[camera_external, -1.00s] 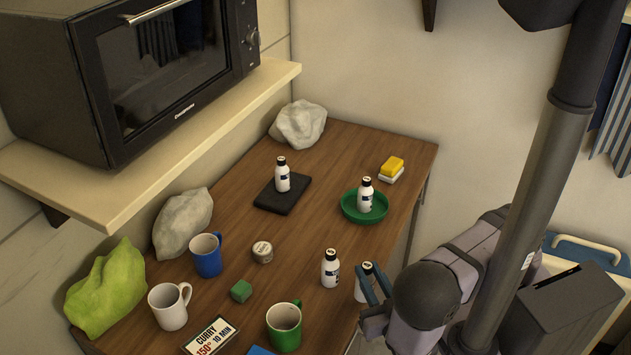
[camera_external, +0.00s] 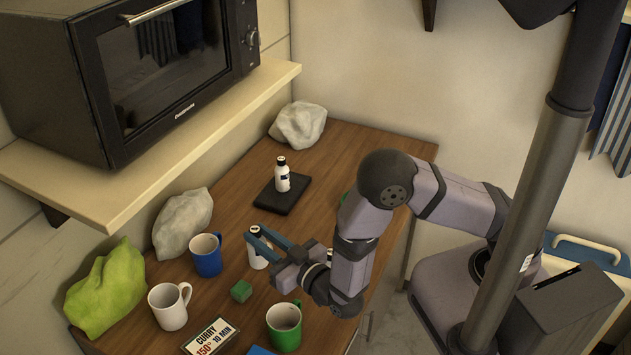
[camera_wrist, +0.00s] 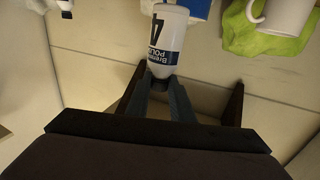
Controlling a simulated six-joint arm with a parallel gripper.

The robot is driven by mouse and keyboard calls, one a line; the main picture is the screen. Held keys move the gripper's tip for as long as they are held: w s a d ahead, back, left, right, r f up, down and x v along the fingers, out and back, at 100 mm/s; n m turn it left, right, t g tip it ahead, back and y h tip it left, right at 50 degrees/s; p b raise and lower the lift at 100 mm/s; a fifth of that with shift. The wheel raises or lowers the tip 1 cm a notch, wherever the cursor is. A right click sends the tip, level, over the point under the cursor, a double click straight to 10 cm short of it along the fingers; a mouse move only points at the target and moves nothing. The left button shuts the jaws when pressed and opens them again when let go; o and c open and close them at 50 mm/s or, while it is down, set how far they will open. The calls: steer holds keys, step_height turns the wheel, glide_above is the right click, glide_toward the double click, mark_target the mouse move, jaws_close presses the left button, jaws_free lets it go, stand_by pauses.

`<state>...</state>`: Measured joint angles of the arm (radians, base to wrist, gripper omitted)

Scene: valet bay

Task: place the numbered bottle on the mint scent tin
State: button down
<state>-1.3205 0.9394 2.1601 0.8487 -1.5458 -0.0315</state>
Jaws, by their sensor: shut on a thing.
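A white bottle with a dark cap and a blue label (camera_external: 257,262) is held upright in my gripper (camera_external: 262,238). In the wrist view, a large 4 shows on this numbered bottle (camera_wrist: 172,45), and the fingers of my gripper (camera_wrist: 160,90) are shut around its dark cap. The bottle is where the small round tin stood in the earlier external view. The mint scent tin itself is hidden now, behind the bottle and gripper. I cannot tell whether the bottle's base touches it.
A blue mug (camera_external: 206,255), a green block (camera_external: 241,291), a white mug (camera_external: 169,306) and a green mug (camera_external: 284,324) stand close by. Another bottle (camera_external: 282,175) stands on a dark pad (camera_external: 297,193). A crumpled white bag (camera_external: 183,221) and green bag (camera_external: 107,288) line the left edge.

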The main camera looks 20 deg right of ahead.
steer(key=w+a+r+n+g+y+b, duration=0.5)
steer(key=w+r+n+g+y+b, duration=0.1)
steer(key=w+r+n+g+y, duration=0.4)
steer(key=w+d+f+n+g+b, duration=0.35)
steer(key=d+f+g, duration=0.25)
steer(key=d, duration=0.3)
step_height(320, 180, down, 6)
steer(key=s+p, duration=0.1)
steer(key=shift+m, duration=0.45)
steer(key=shift+f, duration=0.2)
steer(key=shift+f+p, duration=0.9)
steer(key=shift+f, duration=1.05)
